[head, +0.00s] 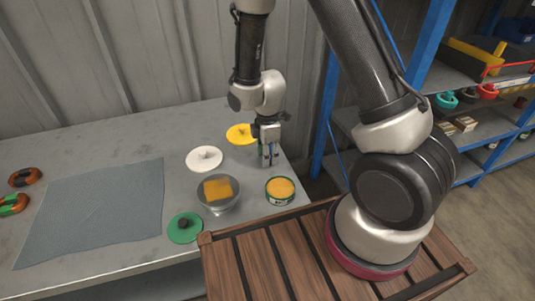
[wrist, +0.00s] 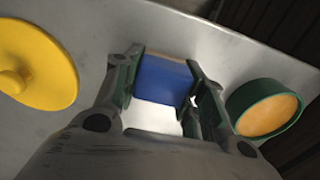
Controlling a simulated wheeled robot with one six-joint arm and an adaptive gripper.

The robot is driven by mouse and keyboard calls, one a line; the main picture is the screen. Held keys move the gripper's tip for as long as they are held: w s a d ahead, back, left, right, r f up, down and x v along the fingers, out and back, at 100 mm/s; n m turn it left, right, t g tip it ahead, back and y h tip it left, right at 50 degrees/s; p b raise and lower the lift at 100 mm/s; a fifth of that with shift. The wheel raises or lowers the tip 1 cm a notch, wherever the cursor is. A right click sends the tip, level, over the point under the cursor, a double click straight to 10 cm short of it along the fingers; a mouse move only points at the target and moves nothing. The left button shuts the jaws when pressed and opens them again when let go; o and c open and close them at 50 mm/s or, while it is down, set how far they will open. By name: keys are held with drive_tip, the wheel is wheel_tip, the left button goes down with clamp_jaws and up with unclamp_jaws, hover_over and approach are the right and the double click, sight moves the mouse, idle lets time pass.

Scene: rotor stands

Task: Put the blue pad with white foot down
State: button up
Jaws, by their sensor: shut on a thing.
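The blue pad (wrist: 163,82) sits between the fingers of my gripper (wrist: 160,92) in the wrist view. A pale, bright patch shows just below the blue, and a thin tan edge runs along its top. My gripper is shut on the pad. In the head view, my gripper (head: 268,158) points down over the right end of the grey table (head: 110,130). The pad is mostly hidden by the fingers there. I cannot tell whether it touches the table.
A yellow disc (head: 241,134), a white disc (head: 204,158), a bowl with an orange pad (head: 218,190), a green-rimmed tin (head: 280,189) and a green disc (head: 185,227) stand close by. A grey-blue mat (head: 95,210) lies left. The table's right edge is near my gripper.

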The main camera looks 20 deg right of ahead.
drive_tip(key=shift+s+f, duration=0.1)
drive_tip(key=shift+f, duration=0.25)
drive_tip(key=shift+s+f, duration=0.15)
drive_tip(key=shift+f, duration=0.05)
drive_tip(key=o, duration=0.8)
drive_tip(key=shift+o, duration=1.3)
drive_tip(key=shift+f, duration=0.2)
drive_tip(key=shift+w, duration=0.2)
drive_tip(key=shift+r, duration=0.1)
